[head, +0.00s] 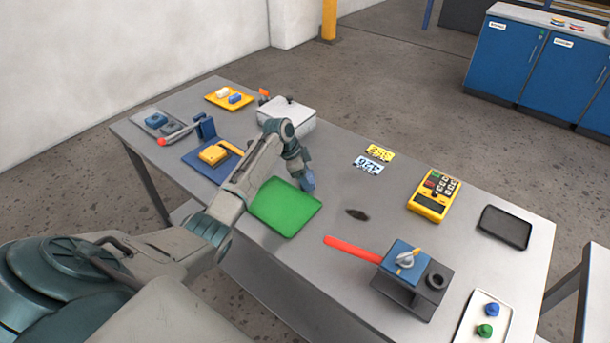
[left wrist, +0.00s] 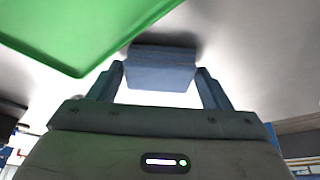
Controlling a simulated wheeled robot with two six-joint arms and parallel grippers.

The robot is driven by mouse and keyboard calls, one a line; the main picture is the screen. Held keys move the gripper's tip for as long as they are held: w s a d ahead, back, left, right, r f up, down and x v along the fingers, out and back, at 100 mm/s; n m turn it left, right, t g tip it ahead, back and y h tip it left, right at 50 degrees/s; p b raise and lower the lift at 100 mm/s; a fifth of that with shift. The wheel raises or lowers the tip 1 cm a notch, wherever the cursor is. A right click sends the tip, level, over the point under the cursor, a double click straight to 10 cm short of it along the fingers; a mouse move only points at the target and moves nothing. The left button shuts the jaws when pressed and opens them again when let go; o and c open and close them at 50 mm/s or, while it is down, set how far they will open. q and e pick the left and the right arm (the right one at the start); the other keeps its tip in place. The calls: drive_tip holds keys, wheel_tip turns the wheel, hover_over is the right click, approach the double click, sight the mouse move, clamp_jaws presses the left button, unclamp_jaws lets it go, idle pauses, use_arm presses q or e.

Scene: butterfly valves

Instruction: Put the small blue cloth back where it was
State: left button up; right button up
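A small blue cloth (left wrist: 161,68), folded into a block, sits between the fingertips of my left gripper (left wrist: 160,82) in the left wrist view. It fills the gap, and both fingers appear to press on its sides. In the head view the cloth (head: 308,181) shows at the tip of my left gripper (head: 306,174), just beyond the right corner of the green tray (head: 287,208). It is low over the bare grey table, with a dark shadow close to it; I cannot tell whether it touches. My right gripper is not in view.
A dark smudge (head: 357,214) marks the table right of the cloth. Number cards (head: 373,160), a yellow meter (head: 434,196), a black tray (head: 505,228) and a red-handled valve (head: 352,249) lie rightward. A white box (head: 287,117) and yellow tray (head: 221,104) stand at back left.

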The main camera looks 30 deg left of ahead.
use_arm(q)
drive_tip(key=shift+r, duration=0.1)
drive_tip(key=shift+a+r, duration=0.1)
drive_tip(key=shift+r, duration=0.05)
drive_tip(key=b+v, duration=0.3)
drive_tip(key=v, duration=0.8)
drive_tip(key=shift+r+b, duration=0.3)
drive_tip(key=shift+r, duration=0.05)
drive_tip(key=shift+s+a, duration=0.1)
